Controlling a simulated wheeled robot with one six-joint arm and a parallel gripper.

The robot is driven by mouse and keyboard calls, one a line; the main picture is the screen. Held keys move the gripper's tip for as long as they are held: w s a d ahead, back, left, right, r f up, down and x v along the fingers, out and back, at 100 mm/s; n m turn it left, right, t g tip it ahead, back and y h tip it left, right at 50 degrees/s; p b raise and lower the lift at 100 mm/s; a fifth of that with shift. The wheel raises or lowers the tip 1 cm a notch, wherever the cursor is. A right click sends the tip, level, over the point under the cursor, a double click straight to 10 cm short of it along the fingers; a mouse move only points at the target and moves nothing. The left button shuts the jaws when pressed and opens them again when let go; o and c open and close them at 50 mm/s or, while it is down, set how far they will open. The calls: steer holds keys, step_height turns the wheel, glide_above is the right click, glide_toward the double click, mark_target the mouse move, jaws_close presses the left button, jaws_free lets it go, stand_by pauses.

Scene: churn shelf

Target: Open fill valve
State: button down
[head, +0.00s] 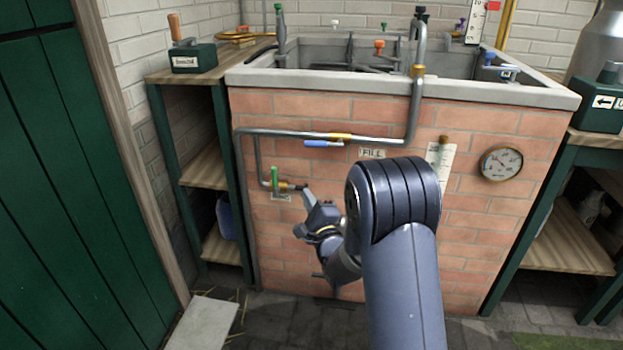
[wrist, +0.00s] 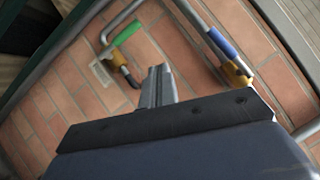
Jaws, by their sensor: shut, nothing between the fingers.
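The fill pipe (head: 290,134) runs along the brick front of the trough, with a brass valve body (head: 340,137) on it. Its blue lever (head: 322,143) lies level, along the pipe, and a "FILL" label (head: 372,153) is to its right. In the wrist view the blue lever (wrist: 221,42) is at the upper right, beside the brass body (wrist: 238,74). My gripper (head: 305,190) is shut and empty, below and left of the blue lever and apart from it. In the wrist view my gripper's fingers (wrist: 156,75) are together, pointing at the bricks.
A lower valve with an upright green lever (head: 274,178) is just left of my gripper; its small label is unreadable. A round gauge (head: 501,163) and a paper tag (head: 440,160) are at the right. Shelves (head: 207,165) stand left of the bricks.

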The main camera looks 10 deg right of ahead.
steer(key=shift+s+a+f, duration=0.25)
steer(key=shift+s+f, duration=0.45)
steer(key=shift+s, duration=0.3)
steer(key=shift+w, duration=0.1)
